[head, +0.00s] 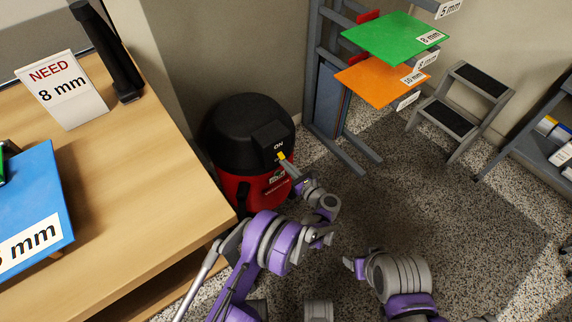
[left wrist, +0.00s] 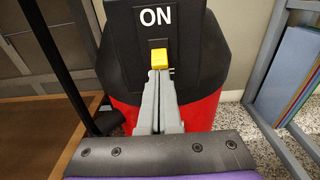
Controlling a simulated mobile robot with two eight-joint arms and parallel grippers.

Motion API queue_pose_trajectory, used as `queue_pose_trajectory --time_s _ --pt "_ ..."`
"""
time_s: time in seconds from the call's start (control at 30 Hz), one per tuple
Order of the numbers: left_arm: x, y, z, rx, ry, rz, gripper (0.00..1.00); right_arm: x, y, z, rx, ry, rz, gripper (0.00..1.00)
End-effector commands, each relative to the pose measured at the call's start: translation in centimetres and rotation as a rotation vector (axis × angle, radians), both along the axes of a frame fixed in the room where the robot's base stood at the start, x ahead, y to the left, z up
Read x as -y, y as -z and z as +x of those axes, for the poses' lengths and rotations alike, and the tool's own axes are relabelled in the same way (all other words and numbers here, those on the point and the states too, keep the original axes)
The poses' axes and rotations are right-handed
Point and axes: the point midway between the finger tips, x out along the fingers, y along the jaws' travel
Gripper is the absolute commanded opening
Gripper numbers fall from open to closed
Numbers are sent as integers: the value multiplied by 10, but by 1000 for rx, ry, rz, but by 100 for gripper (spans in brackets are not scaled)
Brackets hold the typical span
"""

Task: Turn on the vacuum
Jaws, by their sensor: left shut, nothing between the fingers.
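The vacuum (head: 247,135) is a red drum with a black domed top, standing on the floor beside the wooden table. Its black switch panel carries the word ON and a small yellow switch (head: 281,156). In the left wrist view the yellow switch (left wrist: 158,58) sits just below the ON label. My left gripper (head: 288,166) is shut and empty, with its fingertips at the lower edge of the switch; whether they touch it I cannot tell. My left fingers (left wrist: 158,84) point straight up at it. My right gripper (head: 355,266) is apart from the vacuum, above the floor.
The wooden table (head: 150,150) holds a NEED 8 mm sign (head: 62,90) and a blue sheet (head: 35,205). A rack with a green sheet (head: 395,38) and an orange sheet (head: 382,80) stands behind right. A step stool (head: 460,105) is at the right. Speckled floor lies clear between.

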Motion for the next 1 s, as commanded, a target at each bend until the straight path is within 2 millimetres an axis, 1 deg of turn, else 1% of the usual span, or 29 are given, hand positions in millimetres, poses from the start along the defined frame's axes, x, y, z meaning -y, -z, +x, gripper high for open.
queue_pose_trajectory --time_s 0.43,0.7,0.83,1.0 --pt "2 -9 -2 -100 1 -74 0 0 -9 -1 3 0 0 65" --pt "2 -21 -4 -254 0 -187 0 0 -19 -2 6 0 0 65" --pt "3 -26 -5 -340 0 -250 0 0 -20 -2 7 0 0 65" --pt "4 -27 -5 -344 1 -251 0 0 -20 -2 7 0 0 65"
